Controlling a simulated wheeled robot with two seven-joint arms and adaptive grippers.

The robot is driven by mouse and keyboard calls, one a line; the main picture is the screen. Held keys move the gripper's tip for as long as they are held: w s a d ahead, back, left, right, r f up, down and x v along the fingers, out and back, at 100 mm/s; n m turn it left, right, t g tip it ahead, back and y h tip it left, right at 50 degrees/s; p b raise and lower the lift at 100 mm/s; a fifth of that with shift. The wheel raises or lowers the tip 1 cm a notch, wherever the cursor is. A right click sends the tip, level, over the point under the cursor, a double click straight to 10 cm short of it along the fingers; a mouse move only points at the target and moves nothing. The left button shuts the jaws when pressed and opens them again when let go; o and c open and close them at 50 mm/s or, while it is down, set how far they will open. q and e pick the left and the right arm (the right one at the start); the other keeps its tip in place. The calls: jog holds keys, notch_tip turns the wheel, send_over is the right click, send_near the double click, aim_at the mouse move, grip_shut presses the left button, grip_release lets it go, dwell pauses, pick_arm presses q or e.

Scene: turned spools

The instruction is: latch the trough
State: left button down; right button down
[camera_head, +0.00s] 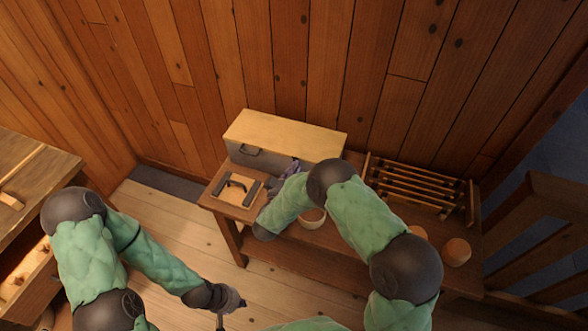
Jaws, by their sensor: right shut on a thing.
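The trough (242,153) is a long grey box at the back of the bench, against the wall. Its pale wooden lid (285,133) lies flat and closed on top. A dark handle shows on the left of its front. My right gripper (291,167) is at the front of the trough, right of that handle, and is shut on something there. My forearm and the gripper hide what it grips, and no latch can be made out. My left gripper (232,302) hangs low over the floor at the bottom, away from the bench, with its fingers unclear.
A wooden rack (415,186) stands at the back right. A pale bowl (313,217) and an orange round pot (457,252) are near the front. Another bench (50,168) is at left.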

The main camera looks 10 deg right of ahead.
jog(key=shift+w+r, duration=0.1)
jog(key=shift+r, duration=0.1)
jog(key=c, duration=1.2)
grip_release()
jog(key=shift+a, duration=0.1)
jog(key=shift+f, duration=0.1)
jog(key=v, duration=1.2)
